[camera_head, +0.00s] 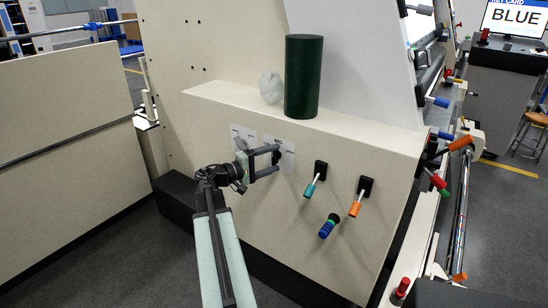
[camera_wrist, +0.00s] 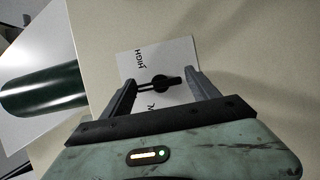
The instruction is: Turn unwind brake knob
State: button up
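The black knob (camera_wrist: 168,83) sits on a white label plate (camera_wrist: 150,62) in the wrist view. In the head view my gripper (camera_head: 276,160) reaches the right-hand label plate (camera_head: 289,152) on the cream panel, and the fingers largely hide the knob there. I cannot tell whether this knob is the unwind brake knob.
Teal (camera_head: 311,188), orange (camera_head: 355,208) and blue (camera_head: 328,228) handles stick out right of my gripper. A dark green cylinder (camera_head: 304,78) and a pale crumpled lump (camera_head: 271,87) stand on the ledge above. Another white label plate (camera_head: 241,134) is left of my gripper.

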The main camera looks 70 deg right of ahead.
jog(key=shift+o, duration=0.2)
jog(key=shift+w, duration=0.1)
jog(key=v, duration=0.7)
jog(key=shift+w+a, duration=0.15)
jog(key=shift+a, duration=0.2)
jog(key=w+a+n+t+h, duration=0.25)
jog(key=w+a, duration=0.35)
jog(key=w, duration=0.5)
jog(key=w+a+f+n+t+y, duration=0.1)
jog(key=w+a+f+t+y, duration=0.2)
jog(key=w+a, duration=0.4)
jog(key=w+a+f+n+t, duration=0.25)
jog(key=w+a+f, duration=0.35)
jog(key=a, duration=0.3)
jog(key=w+a+f+n+t+y, duration=0.1)
jog(key=a+f+y, duration=0.4)
jog(key=a, duration=0.8)
jog(key=a+f+t+y, duration=0.1)
jog(key=a+f+y, duration=0.35)
jog(key=a, duration=0.75)
jog(key=w+a+f+n+t+y, duration=0.1)
jog(key=a+f+y, duration=0.35)
jog(key=a, duration=0.85)
notch_tip(320, 180, up, 19)
jog(key=p, duration=2)
jog(key=shift+w+d+r, duration=0.15)
jog(key=shift+d+r, duration=0.1)
